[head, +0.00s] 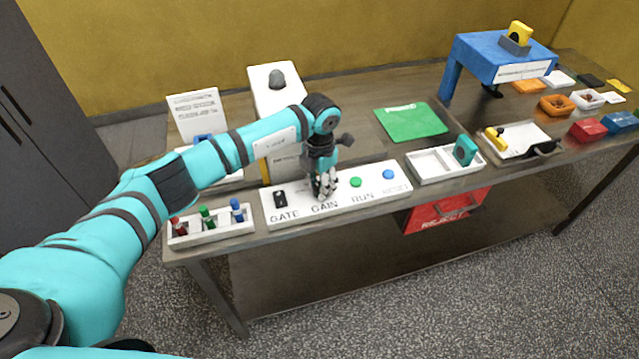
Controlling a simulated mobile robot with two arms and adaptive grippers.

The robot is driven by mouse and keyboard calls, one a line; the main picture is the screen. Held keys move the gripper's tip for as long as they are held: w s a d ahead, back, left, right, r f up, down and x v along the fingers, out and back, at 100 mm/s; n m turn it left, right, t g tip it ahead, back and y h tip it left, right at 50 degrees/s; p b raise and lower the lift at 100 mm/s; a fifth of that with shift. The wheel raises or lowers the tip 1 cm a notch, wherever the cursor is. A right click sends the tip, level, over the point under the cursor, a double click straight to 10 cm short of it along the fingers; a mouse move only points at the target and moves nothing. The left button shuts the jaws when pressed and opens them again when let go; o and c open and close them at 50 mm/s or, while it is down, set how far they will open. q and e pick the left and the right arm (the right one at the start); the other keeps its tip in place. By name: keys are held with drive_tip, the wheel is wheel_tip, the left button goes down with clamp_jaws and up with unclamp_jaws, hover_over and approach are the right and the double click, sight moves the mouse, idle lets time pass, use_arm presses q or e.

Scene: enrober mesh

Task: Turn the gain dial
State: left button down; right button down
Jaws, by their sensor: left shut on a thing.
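The white control panel (300,211) lies along the front edge of the table. It bears the labels GATE, GAIN and RUN, and a fourth label too faint to read. A black switch (280,199) is above GATE, a green button (355,182) above RUN, and a blue button (388,174) at the right. My left gripper (325,189) points down above the GAIN label and is shut on the gain dial, which its fingers hide. I cannot see which way the dial points. My right gripper is not in view.
A white tray with red, green and blue pegs (213,235) stands left of the panel. A divided white tray (428,167) with a teal block (465,150) is to the right. Behind are a white box (268,95), a green mat (412,122) and a blue stand (490,58).

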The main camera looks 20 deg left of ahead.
use_arm(q)
drive_tip(key=shift+n, duration=0.3)
drive_tip(key=n+b, duration=0.1)
drive_tip(key=n, duration=0.1)
drive_tip(key=shift+n, duration=0.3)
drive_tip(key=shift+n+b, duration=0.85)
drive_tip(key=shift+n, duration=1.45)
drive_tip(key=c, duration=1)
unclamp_jaws()
drive_tip(key=shift+o, duration=0.2)
drive_tip(key=shift+r, duration=0.25)
wheel_tip(320, 180, up, 12)
drive_tip(key=shift+f, duration=0.2)
